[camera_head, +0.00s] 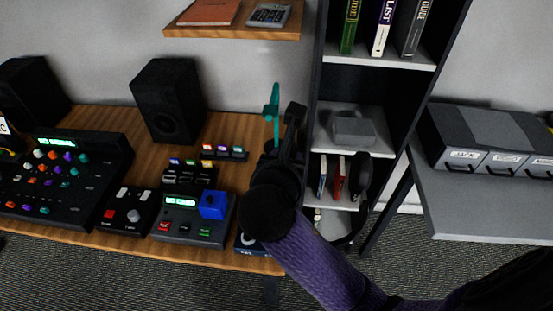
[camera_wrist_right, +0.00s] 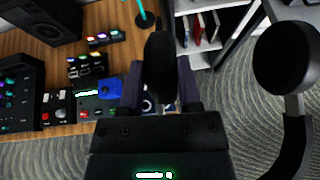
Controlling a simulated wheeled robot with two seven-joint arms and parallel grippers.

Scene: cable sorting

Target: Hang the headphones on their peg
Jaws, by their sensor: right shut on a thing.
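The black headphones show in the head view as an ear cup (camera_head: 362,175) in front of the bookshelf, with a thin band curving below it. In the right wrist view one ear cup (camera_wrist_right: 160,65) is between my right gripper's fingers (camera_wrist_right: 160,88). The other ear cup (camera_wrist_right: 283,57) hangs free at the right, with part of the band below it. In the head view my right wrist hides most of the grip. A teal upright post (camera_head: 272,108) with a short side piece stands at the desk's right end; I cannot tell whether it is the peg. My left gripper is out of view.
The wooden desk (camera_head: 110,122) carries a speaker (camera_head: 168,100), a mixer (camera_head: 60,175), small control boxes and a blue cube (camera_head: 212,205). A bookshelf (camera_head: 378,60) stands close right of the post. A grey table (camera_head: 480,205) with labelled drawers is further right.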

